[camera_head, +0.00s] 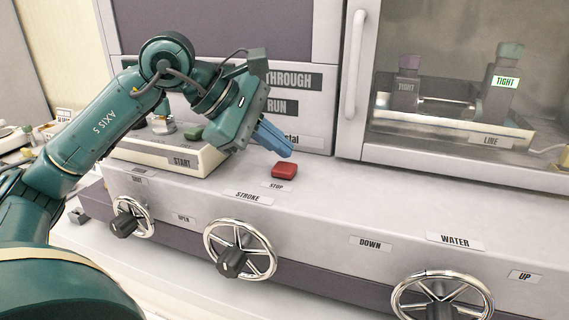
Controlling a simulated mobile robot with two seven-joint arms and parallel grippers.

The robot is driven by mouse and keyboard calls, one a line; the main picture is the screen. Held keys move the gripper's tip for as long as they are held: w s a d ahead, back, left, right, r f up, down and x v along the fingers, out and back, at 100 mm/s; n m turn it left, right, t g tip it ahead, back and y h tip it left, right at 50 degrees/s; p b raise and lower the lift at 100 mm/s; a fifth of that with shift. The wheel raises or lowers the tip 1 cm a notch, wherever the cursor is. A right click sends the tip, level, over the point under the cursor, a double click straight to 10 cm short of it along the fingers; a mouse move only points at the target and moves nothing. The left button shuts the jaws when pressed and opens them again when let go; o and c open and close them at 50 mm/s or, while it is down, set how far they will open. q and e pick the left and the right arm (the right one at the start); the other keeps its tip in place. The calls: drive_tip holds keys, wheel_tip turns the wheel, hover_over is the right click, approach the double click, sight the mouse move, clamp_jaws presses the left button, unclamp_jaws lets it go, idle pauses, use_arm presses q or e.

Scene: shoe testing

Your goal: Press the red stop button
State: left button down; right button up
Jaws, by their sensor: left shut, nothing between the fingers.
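The red stop button (284,171) sits on the light grey top of the machine's ledge, with a STOP label (277,185) just in front of it. My left gripper (288,153) has blue fingers that are shut and empty. My right gripper is not in view.
A green button (192,133) on a START box (207,160) stands left of the stop button. Handwheels (268,262) line the ledge's front. A glass-fronted cabinet (352,104) stands behind right. The ledge top right of the button is clear.

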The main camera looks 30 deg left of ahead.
sight(278, 167)
use_arm(q)
drive_tip(key=shift+r+p, duration=2.15)
drive_tip(key=shift+r, duration=0.35)
drive_tip(key=shift+f, duration=0.1)
